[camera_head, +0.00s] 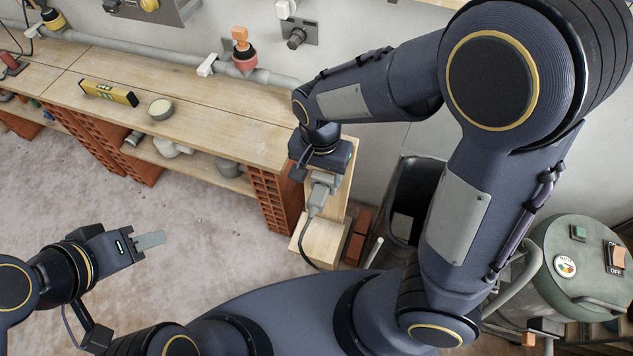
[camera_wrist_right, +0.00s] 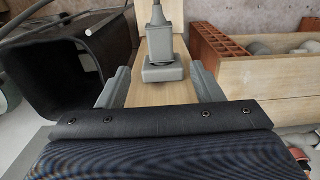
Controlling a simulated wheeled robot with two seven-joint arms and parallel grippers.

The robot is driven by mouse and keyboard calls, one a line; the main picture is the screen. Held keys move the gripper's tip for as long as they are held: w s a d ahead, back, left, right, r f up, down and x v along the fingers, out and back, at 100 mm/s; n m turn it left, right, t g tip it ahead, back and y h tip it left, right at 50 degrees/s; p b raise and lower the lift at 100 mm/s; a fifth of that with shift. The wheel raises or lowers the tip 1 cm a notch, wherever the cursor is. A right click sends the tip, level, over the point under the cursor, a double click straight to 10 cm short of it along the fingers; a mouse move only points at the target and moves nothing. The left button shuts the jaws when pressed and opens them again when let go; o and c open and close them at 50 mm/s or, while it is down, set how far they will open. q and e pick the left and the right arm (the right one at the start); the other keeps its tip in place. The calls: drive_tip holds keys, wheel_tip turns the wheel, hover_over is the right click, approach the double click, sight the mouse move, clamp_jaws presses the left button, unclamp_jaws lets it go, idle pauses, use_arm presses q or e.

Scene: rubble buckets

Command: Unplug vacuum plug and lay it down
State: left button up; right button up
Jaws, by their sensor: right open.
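The grey vacuum plug (camera_head: 317,198) sits in a grey socket box on an upright wooden board, with its dark cable hanging down. In the right wrist view the plug (camera_wrist_right: 159,40) stands in the socket box (camera_wrist_right: 163,72), its cable leaving at the top. My right gripper (camera_wrist_right: 161,85) is open, with its fingers apart on either side of the socket box and clear of the plug; in the head view its fingers are mostly hidden. My left gripper (camera_head: 150,240) is empty over the floor at left; its fingers are seen edge-on.
A wooden workbench (camera_head: 235,125) on brick supports holds a yellow level (camera_head: 108,93) and a round tin (camera_head: 161,109). A black bin (camera_head: 415,185) stands right of the board. A green vacuum drum (camera_head: 570,265) stands at right. Floor near my left gripper is clear.

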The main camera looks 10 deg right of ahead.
sight(318, 193)
wheel_tip(318, 193, down, 9)
drive_tip(key=shift+f+b, duration=0.15)
drive_tip(key=shift+b, duration=0.35)
drive_tip(key=shift+a, duration=0.1)
drive_tip(key=c, duration=1.2)
